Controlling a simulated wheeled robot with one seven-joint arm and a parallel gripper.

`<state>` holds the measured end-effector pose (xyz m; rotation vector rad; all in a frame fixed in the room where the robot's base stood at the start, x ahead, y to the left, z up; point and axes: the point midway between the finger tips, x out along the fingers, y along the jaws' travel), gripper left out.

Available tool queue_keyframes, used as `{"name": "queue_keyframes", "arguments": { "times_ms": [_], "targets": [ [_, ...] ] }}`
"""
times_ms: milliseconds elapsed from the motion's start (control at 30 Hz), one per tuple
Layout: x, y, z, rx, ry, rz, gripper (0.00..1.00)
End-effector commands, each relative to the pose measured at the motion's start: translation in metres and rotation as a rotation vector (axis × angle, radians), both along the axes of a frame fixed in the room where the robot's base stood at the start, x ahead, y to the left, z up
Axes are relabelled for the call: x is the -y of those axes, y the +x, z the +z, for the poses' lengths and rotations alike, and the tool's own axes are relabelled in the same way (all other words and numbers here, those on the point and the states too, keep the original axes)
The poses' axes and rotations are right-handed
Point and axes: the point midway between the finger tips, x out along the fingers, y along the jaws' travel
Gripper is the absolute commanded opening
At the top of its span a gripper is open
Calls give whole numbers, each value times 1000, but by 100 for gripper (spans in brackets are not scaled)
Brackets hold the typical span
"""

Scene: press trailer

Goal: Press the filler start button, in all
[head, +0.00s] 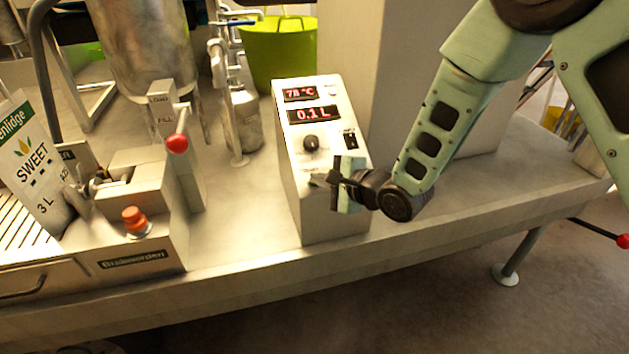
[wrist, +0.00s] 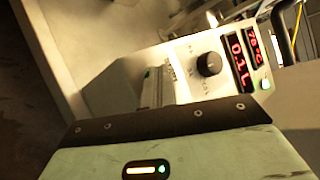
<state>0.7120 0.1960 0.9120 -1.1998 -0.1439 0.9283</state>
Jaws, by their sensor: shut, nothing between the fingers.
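The white filler control box (head: 330,222) stands on the bench with a sloped face. It has two red displays (head: 312,115), reading 78 °C and 0.1 L, a black knob (head: 310,143) and a black switch (head: 350,138). My gripper (head: 336,181) is shut and empty at the lower part of this face; I cannot tell whether it touches. It covers that part, and no start button can be made out there.
To the left, a metal filling unit has an orange-red button (head: 134,218) and a red-knobbed lever (head: 177,143). A juice bag marked SWEET (head: 32,165) leans beside it. A green bucket (head: 280,55) and steel vessel (head: 145,45) stand behind. The bench right of the box is clear.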

Motion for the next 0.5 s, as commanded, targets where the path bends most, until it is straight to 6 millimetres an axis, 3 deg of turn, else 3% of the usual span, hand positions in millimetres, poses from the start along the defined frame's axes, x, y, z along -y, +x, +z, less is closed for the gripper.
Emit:
{"name": "queue_keyframes", "arguments": {
  "times_ms": [500],
  "targets": [
    [2,-7,14,0,0,0,0]
  ]
}}
